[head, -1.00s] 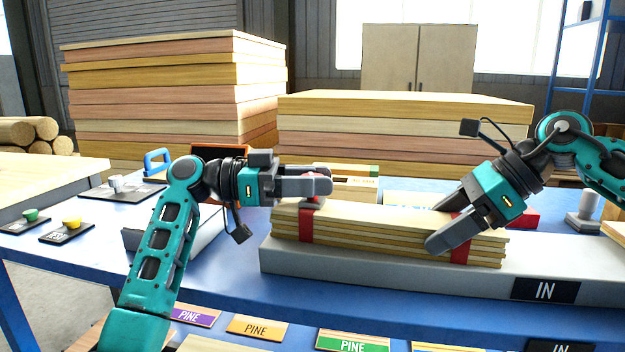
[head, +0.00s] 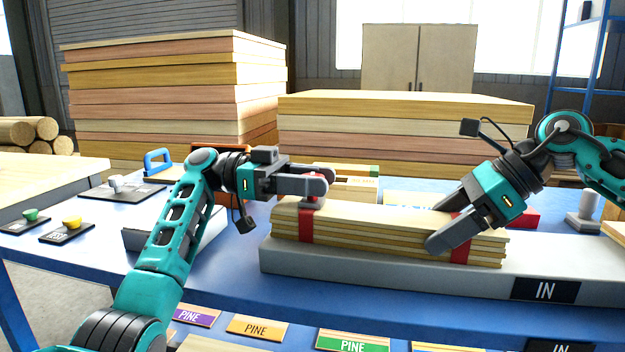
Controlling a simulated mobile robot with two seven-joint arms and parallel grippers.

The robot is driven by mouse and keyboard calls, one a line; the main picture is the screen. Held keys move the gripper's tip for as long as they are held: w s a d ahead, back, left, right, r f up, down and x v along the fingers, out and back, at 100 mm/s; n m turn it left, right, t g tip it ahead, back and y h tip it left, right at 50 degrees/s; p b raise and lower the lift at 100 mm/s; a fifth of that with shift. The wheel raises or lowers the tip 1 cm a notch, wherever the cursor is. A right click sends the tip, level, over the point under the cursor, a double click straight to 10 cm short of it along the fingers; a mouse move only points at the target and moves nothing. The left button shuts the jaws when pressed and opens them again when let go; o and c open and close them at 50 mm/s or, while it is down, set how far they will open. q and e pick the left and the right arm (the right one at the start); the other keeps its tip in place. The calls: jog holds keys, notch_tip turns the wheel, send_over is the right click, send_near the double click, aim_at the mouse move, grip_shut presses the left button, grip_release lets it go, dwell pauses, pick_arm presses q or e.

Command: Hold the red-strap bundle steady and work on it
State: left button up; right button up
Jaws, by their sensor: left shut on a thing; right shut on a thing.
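The red-strap bundle (head: 385,228), a stack of thin pale wood sheets with two red straps, lies on the grey platform marked IN. My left gripper (head: 318,186) is at its left strap (head: 306,226), shut on a small red-and-grey piece on top of that strap, perhaps its buckle. The fingers hide most of this piece. My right gripper (head: 438,228) is shut on the bundle near the right strap (head: 461,240), its near finger slanting across the front edge. Its far finger is mostly hidden.
The grey platform (head: 400,270) stands on the blue table (head: 240,265). A green button (head: 30,215) and a yellow button (head: 72,222) sit at the left. A grey angled bracket or tray (head: 140,240) stands behind my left arm. Tall board stacks (head: 180,90) fill the back.

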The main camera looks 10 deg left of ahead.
pick_arm(q)
jog(key=o, duration=1)
pick_arm(e)
jog(key=shift+f, duration=0.2)
pick_arm(q)
notch_tip(320, 180, up, 10)
jog(key=shift+s+r, duration=0.1)
pick_arm(e)
jog(key=o, duration=1.3)
jog(key=shift+o, duration=0.2)
jog(key=shift+r, duration=0.1)
jog(key=shift+d, duration=0.1)
jog(key=shift+d+r, duration=0.2)
jog(key=shift+r, duration=0.1)
jog(key=v, duration=1.1)
